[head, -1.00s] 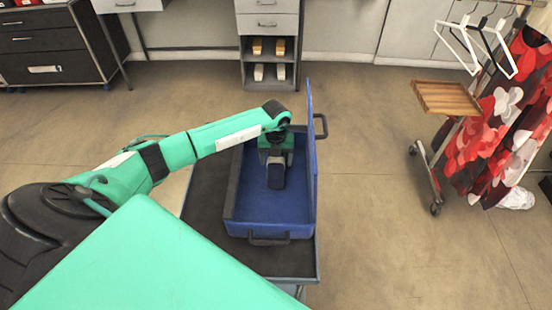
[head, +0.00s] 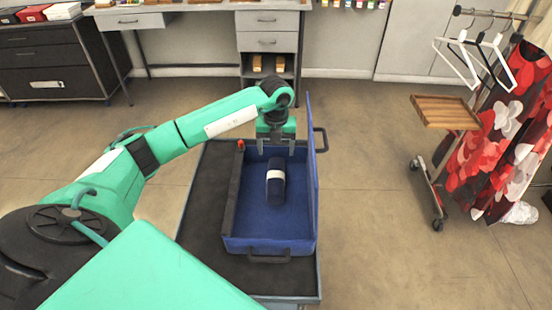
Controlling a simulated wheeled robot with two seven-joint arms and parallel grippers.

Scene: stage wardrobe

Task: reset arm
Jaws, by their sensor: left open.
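My left arm comes in from the left, and my left gripper (head: 275,148) hangs over the far end of a blue case (head: 255,225). Its jaws point down and are open and empty. A dark rolled item with a white band (head: 275,183) lies inside the case, just in front of the gripper and apart from it. The case stands open on a dark cart top (head: 200,215), its lid upright on the right. My right gripper is not in view.
A clothes rack with hangers (head: 490,42), a red floral garment (head: 490,140) and a wooden tray (head: 446,112) stands at the right. Drawer units (head: 268,30) line the back wall. The floor (head: 365,180) between case and rack is clear.

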